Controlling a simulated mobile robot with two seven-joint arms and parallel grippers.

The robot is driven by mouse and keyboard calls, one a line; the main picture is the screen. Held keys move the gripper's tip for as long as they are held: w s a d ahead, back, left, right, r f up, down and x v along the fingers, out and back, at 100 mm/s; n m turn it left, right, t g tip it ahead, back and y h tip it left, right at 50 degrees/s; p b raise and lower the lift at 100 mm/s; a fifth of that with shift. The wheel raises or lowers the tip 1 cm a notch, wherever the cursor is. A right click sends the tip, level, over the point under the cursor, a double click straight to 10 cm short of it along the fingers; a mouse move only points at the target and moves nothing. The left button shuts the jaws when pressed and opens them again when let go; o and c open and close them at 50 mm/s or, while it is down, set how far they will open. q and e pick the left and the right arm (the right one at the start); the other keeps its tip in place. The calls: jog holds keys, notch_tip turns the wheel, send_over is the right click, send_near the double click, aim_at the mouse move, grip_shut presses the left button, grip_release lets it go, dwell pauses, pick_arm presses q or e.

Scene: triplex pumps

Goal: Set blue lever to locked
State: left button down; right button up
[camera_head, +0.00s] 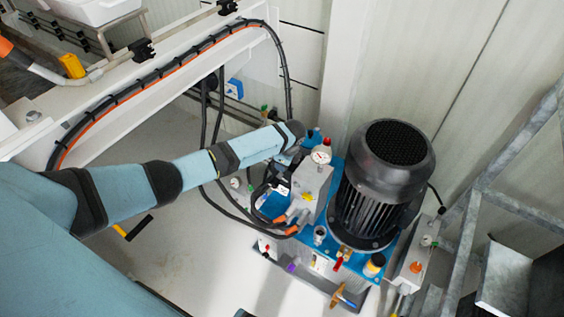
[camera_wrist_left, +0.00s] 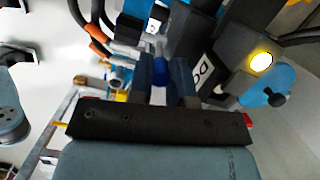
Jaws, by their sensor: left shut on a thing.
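My left arm reaches in from the left in the head view, and its wrist ends at the valve block beside the pump motor. The left gripper (camera_wrist_left: 161,88) shows in the left wrist view with its two dark blue-grey fingers close together. A small bright blue piece, which looks like the blue lever (camera_wrist_left: 161,73), sits between the fingers, and the gripper is shut on it. Most of the lever is hidden by the fingers, so its angle cannot be told. In the head view I cannot make out the lever near my wrist. My right gripper is not in view.
A large dark motor (camera_head: 385,185) stands right of a grey valve block (camera_head: 307,190) with a round gauge (camera_head: 321,154). Black hoses with orange ends loop close to my wrist. A white beam (camera_head: 150,75) with cables lies behind the arm. A metal frame stands at the right.

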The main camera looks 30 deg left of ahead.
pick_arm(q)
jog(key=c, duration=1.1)
grip_release()
jog(key=shift+o, duration=0.2)
jog(key=p+v, duration=0.2)
jog(key=v, duration=1.1)
jog(key=shift+r, duration=0.4)
